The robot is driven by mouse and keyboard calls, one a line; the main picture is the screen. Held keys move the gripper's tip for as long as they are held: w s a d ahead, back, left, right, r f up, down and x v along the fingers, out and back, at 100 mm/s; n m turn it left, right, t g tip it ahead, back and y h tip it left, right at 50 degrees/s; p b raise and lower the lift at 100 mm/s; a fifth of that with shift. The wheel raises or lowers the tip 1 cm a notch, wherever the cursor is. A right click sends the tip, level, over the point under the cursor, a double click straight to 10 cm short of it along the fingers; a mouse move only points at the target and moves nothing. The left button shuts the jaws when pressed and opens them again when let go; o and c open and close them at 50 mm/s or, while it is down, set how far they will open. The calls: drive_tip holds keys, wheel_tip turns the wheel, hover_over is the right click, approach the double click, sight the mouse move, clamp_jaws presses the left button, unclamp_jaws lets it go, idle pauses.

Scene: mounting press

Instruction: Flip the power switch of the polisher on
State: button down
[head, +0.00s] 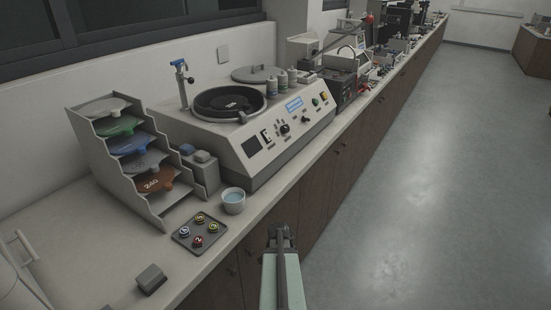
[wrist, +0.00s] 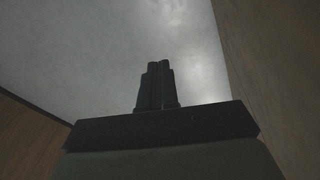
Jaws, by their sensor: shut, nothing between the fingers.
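The polisher (head: 232,120) is a light grey machine on the counter with a sloped front panel and a dark round platen (head: 228,103). A small dark switch on a pale plate (head: 266,136) sits at the left of the panel, beside a dark square; its on or off position is too small to tell. My gripper (head: 281,230) is in front of the counter edge, below and apart from the panel, and touches nothing. In the wrist view its fingers (wrist: 157,85) are together and empty; the polisher does not show there.
A stepped rack (head: 130,155) of coloured discs stands left of the polisher. A cup (head: 233,201), a tray (head: 184,240) with several round samples and a grey block (head: 150,278) lie near the counter edge. More equipment lines the counter beyond. The floor at right is clear.

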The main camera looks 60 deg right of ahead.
drive_tip(key=w+d+r+m+t, duration=0.25)
drive_tip(key=d+r+m, duration=0.2)
drive_tip(key=r, duration=0.95)
drive_tip(key=w+d+r+m+t, duration=0.1)
drive_tip(key=d+r+m+t, duration=0.3)
drive_tip(key=r, duration=1)
drive_tip(key=w+d+r+m+t, duration=0.15)
drive_tip(key=d+r+m, duration=0.35)
drive_tip(key=r, duration=0.9)
drive_tip(key=t+y, duration=0.1)
drive_tip(key=t, duration=0.2)
approach(270, 139)
drive_tip(key=v, duration=0.7)
drive_tip(key=shift+s+d+m, duration=0.1)
drive_tip(key=shift+d+m, duration=0.15)
drive_tip(key=shift+m, duration=0.2)
drive_tip(key=shift+f, duration=0.1)
drive_tip(key=x, duration=1.4)
drive_tip(key=shift+a, duration=0.15)
